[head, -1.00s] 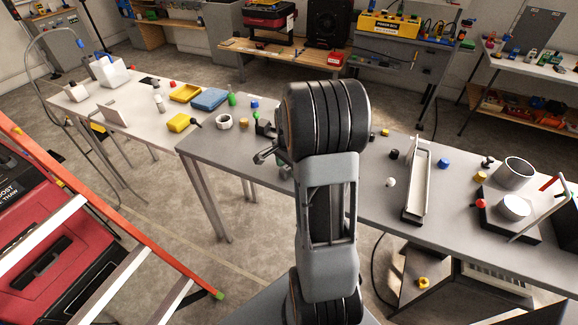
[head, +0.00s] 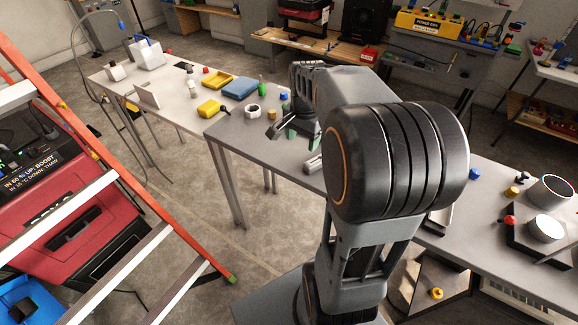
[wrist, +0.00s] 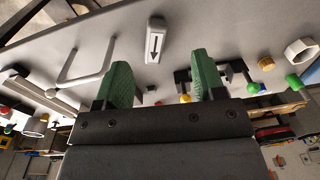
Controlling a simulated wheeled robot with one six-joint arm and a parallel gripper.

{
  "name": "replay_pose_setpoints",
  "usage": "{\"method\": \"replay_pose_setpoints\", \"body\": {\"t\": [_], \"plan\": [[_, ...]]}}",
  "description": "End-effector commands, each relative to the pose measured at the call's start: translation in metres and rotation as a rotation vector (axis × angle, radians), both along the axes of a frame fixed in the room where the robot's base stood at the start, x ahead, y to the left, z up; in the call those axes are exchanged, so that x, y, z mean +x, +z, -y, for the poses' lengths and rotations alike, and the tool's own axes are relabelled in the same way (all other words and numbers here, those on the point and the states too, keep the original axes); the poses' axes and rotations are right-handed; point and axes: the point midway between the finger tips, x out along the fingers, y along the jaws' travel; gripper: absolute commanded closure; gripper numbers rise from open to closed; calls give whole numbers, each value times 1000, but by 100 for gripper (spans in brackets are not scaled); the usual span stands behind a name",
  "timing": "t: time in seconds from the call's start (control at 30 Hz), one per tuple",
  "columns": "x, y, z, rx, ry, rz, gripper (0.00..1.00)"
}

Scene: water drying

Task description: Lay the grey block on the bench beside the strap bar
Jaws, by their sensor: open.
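The grey block (wrist: 155,40), marked with a dark arrow, lies on the grey bench in the wrist view. In the head view, a small light grey piece that looks like it (head: 314,163) is at the bench's near edge. My gripper (wrist: 158,82) is open and empty, with green fingers. The block shows between and beyond the fingertips, apart from them. In the head view my gripper (head: 297,136) is over the bench's left part. A pale U-shaped bar (wrist: 84,78) is left of the block in the wrist view; I cannot tell whether it is the strap bar.
A black fixture (wrist: 236,70) stands near the right finger in the wrist view. A white hex ring (head: 253,111) and small coloured pieces lie on the bench. A white table (head: 185,108) with yellow and blue trays adjoins at left. An orange ladder (head: 150,190) stands at front left.

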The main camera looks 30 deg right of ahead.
Motion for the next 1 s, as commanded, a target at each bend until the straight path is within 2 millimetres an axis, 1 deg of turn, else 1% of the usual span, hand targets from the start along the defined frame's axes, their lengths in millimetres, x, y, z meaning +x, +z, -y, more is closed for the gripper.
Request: {"method": "replay_pose_setpoints", "body": {"t": [0.03, 0.1, 0.2, 0.3, 0.4, 0.5, 0.6, 0.93, 0.97, 1.0], "plan": [[-11, 5, -26, -19, 146, 31, 37], [-27, 6, -56, -44, 352, 67, 37], [-51, 4, -90, -85, 622, 116, 37], [-72, -1, -114, -123, 844, 156, 37], [-88, -7, -128, -153, 1002, 184, 37], [-97, -11, -136, -173, 1094, 201, 37], [-100, -13, -139, -181, 1131, 206, 37], [-100, -13, -138, -181, 1132, 206, 37], [-100, -10, -138, -181, 1132, 206, 37], [-100, -1, -138, -184, 1131, 210, 37]]}}
